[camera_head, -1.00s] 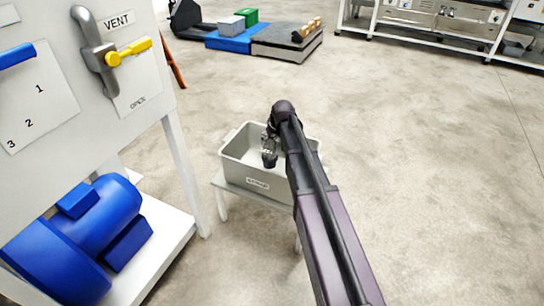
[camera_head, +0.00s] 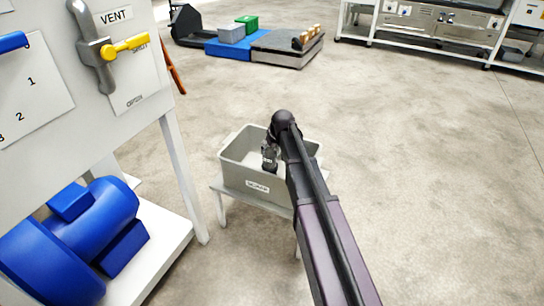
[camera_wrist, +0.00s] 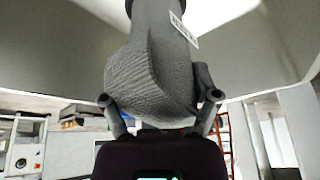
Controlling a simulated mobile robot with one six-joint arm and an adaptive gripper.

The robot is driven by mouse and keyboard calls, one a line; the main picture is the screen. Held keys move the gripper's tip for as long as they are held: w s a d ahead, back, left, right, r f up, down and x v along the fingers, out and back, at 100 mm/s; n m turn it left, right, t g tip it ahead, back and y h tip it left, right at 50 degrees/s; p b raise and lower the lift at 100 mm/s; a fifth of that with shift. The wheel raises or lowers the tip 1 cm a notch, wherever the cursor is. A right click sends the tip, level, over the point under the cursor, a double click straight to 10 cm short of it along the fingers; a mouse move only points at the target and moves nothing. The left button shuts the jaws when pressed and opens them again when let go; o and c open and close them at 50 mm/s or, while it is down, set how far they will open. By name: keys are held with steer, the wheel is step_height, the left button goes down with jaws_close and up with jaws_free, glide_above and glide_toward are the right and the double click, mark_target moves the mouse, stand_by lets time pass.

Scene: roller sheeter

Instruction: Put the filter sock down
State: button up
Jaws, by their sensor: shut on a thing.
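The filter sock (camera_wrist: 155,70) fills the middle of the wrist view as a dark grey textured bag with a small white label. My gripper (camera_wrist: 160,105) is shut on it, with one finger on each side. In the head view my gripper (camera_head: 270,158) is over the grey bin (camera_head: 240,176), inside its outline. The sock is mostly hidden there by my gripper and arm. I cannot tell whether it touches the bin floor. The bin has a white label on its front and stands on a small light table (camera_head: 222,190).
A white panel with a yellow-handled vent valve (camera_head: 125,46) stands at the left, with a blue motor (camera_head: 85,235) below it. A low platform with boxes (camera_head: 285,47) and a bench (camera_head: 430,25) are far back. The floor at right is clear.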

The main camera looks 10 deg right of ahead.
steer(key=shift+f+b, duration=0.8)
steer(key=shift+f, duration=0.45)
steer(key=o, duration=1.2)
steer(key=shift+c, duration=0.2)
steer(key=shift+r, duration=0.2)
steer(key=p+v, duration=1.1)
steer(key=v, duration=0.1)
